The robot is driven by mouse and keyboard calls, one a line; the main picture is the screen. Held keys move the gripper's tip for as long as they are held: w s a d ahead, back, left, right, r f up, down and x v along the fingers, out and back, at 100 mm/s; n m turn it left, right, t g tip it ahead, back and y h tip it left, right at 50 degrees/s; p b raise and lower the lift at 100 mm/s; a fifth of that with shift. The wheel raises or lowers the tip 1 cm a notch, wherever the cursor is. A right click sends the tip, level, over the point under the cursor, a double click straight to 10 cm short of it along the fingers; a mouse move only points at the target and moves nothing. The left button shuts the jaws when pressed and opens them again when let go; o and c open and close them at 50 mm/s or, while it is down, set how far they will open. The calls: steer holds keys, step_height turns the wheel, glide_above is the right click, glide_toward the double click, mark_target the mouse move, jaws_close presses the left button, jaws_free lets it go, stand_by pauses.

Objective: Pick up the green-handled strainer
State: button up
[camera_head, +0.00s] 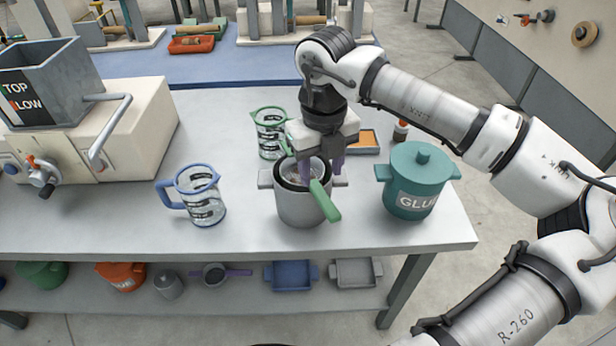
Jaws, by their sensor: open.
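The green-handled strainer (325,201) rests in a grey two-handled pot (297,211) on the white table. Its green handle sticks out over the pot's front right rim, and its bowl is mostly inside the dark-lined mouth. My gripper (322,172) points down right over the pot, with its purple fingers apart on either side of the strainer near the handle's base. The fingertips partly overlap the pot's mouth, and I cannot tell whether they touch the strainer. The gripper hides the back of the pot.
A teal glue pot (415,182) stands close on the right. A blue-rimmed jug (197,196) is on the left and a green-rimmed jug (268,134) behind. A machine (95,125) fills the left. The table's front strip is clear.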

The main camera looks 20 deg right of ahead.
mark_target(321, 193)
steer(key=shift+s+f+p, duration=0.2)
steer(key=shift+f+p, duration=0.95)
steer(key=shift+f, duration=2.2)
jaws_close()
steer(key=shift+r, duration=0.1)
step_height(321, 193, up, 20)
steer(key=b, duration=0.3)
